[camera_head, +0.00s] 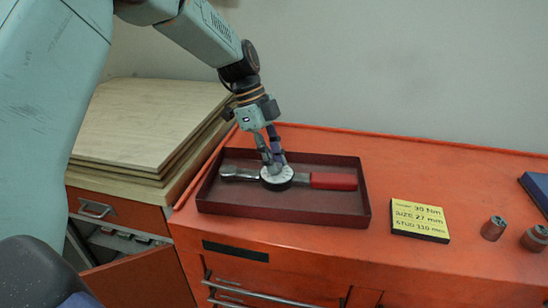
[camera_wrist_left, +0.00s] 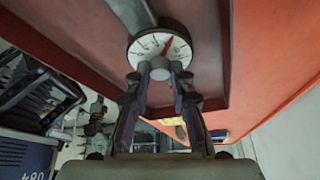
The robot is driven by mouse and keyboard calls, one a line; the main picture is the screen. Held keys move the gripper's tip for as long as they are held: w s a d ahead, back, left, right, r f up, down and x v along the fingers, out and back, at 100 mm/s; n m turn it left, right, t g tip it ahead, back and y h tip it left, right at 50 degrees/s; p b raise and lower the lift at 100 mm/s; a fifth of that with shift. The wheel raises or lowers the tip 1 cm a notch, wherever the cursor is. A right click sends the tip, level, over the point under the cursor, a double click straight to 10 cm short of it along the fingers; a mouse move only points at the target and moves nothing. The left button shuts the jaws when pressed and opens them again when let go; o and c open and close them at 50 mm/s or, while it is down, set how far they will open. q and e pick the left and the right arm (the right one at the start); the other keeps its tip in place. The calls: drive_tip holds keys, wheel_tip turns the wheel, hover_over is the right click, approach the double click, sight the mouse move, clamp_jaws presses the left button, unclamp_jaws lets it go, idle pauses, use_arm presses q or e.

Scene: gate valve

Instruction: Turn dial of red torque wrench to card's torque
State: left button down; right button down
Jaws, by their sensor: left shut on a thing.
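The red-handled torque wrench (camera_head: 333,181) lies in a dark red tray (camera_head: 290,210) on the orange cabinet top. Its round white dial (camera_head: 277,176) faces up, between the metal head on the left and the red grip on the right. My left gripper (camera_head: 273,162) reaches down from above and is shut on the dial's central knob. In the left wrist view the fingers close on the grey knob (camera_wrist_left: 160,70), and the white dial face (camera_wrist_left: 172,44) shows tick marks and a red pointer. A yellow card (camera_head: 420,218) right of the tray reads 39 Nm, 27 mm. My right gripper is not in view.
Two metal sockets (camera_head: 493,228) stand right of the card, and a blue object (camera_head: 537,188) lies at the right edge. Stacked boards (camera_head: 145,130) rise left of the tray. A drawer (camera_head: 120,245) stands open below them.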

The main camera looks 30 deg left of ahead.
use_arm(q)
drive_tip(key=c, duration=1.2)
unclamp_jaws()
drive_tip(key=shift+o, duration=0.2)
drive_tip(key=v, duration=1.2)
drive_tip(key=shift+s, duration=0.1)
